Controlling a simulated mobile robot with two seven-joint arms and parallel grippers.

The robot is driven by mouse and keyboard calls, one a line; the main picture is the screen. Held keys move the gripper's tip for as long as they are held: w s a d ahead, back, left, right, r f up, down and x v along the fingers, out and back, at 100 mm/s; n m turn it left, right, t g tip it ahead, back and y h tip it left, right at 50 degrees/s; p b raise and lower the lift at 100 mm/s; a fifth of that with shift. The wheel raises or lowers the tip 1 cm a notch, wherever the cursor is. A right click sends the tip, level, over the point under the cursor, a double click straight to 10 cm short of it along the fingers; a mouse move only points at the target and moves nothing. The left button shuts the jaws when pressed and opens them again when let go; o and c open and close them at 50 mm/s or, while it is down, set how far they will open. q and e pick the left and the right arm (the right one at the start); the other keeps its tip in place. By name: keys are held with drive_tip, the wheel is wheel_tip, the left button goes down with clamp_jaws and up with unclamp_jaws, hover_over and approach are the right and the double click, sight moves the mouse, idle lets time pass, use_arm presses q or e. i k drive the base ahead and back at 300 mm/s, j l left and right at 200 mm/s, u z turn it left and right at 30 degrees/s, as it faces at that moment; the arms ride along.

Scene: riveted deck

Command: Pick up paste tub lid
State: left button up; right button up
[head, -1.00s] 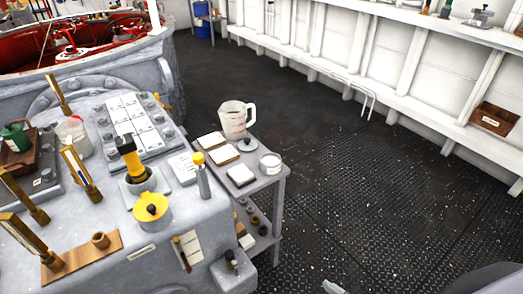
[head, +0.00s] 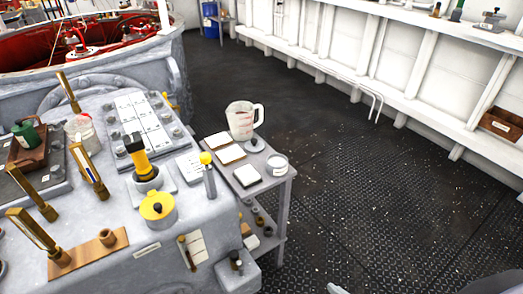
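A small round dark grey lid with a knob (head: 255,145) lies on the grey side cart (head: 282,190), between the clear jug and a white tub. I take it for the paste tub lid. The white tub (head: 277,166) stands near the cart's right edge, with a pale top and a label on its side. The lid lies flat, apart from the tub, and looks free on its right side. Neither gripper can be made out. Only pale grey slivers, likely mine, show at the bottom edge, well below the cart.
A clear jug (head: 241,120) stands just behind the lid. A yellow-topped cylinder (head: 208,174) and a yellow pot (head: 157,208) stand on the console to the left. The dark deck (head: 370,190) right of the cart is clear.

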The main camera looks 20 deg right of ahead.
sight(253, 145)
drive_tip(key=l+u, duration=0.1)
drive_tip(key=u, duration=0.3)
drive_tip(key=l+u, duration=0.1)
drive_tip(key=u, duration=0.3)
drive_tip(key=l+u, duration=0.15)
drive_tip(key=u, duration=0.25)
drive_tip(key=l+u, duration=0.55)
drive_tip(key=l, duration=0.2)
drive_tip(key=k+l+u, duration=0.1)
drive_tip(key=l, duration=0.3)
drive_tip(key=k+l+u, duration=0.1)
drive_tip(key=l, duration=0.25)
drive_tip(key=k+l+u, duration=0.25)
drive_tip(key=k+l, duration=0.15)
drive_tip(key=l, duration=0.25)
